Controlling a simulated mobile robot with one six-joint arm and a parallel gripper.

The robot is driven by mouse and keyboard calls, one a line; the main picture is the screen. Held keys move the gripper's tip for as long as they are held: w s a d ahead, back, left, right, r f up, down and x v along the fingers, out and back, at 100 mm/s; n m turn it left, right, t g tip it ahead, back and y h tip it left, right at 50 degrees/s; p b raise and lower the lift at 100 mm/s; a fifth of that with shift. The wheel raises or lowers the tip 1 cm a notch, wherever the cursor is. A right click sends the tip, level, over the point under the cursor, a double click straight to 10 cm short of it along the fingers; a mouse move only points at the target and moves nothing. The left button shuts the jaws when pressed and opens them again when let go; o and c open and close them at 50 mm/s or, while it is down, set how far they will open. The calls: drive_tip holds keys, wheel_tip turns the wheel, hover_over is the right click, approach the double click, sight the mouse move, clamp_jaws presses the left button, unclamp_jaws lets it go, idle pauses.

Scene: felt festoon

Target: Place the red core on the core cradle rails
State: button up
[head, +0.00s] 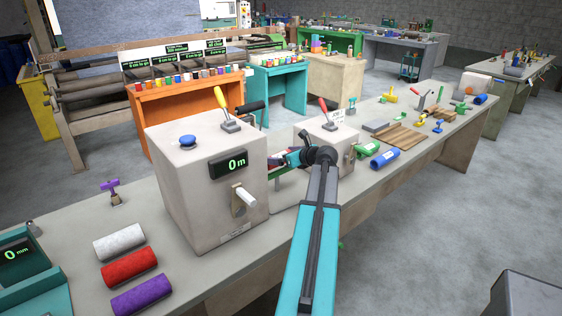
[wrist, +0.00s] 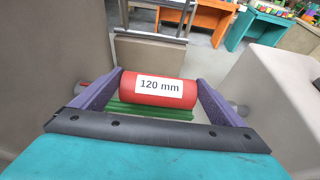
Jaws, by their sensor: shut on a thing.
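The red core (wrist: 158,88), with a white "120 mm" label, lies between the two purple fingers of my gripper (wrist: 158,92) in the wrist view. The gripper is shut on it, one finger at each end. The green core cradle rails (wrist: 150,112) show just below the core, running along the same direction. I cannot tell whether the core touches them. In the head view my gripper (head: 284,159) is between the two grey machine housings, and my arm hides much of the core and cradle.
The large housing (head: 205,185) with a "0 m" display stands left of my gripper. A smaller housing (head: 328,140) with a red lever stands right. Green (head: 366,148) and blue (head: 385,158) cores lie further right. Grey, red (head: 129,267) and purple rolls lie front left.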

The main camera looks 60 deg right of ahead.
drive_tip(key=shift+f+p, duration=0.3)
drive_tip(key=shift+f, duration=1)
drive_tip(key=shift+f, duration=0.15)
drive_tip(key=o, duration=0.8)
drive_tip(key=shift+c, duration=0.2)
drive_tip(key=b+v, duration=0.2)
drive_tip(key=v, duration=1)
drive_tip(key=shift+s, duration=0.1)
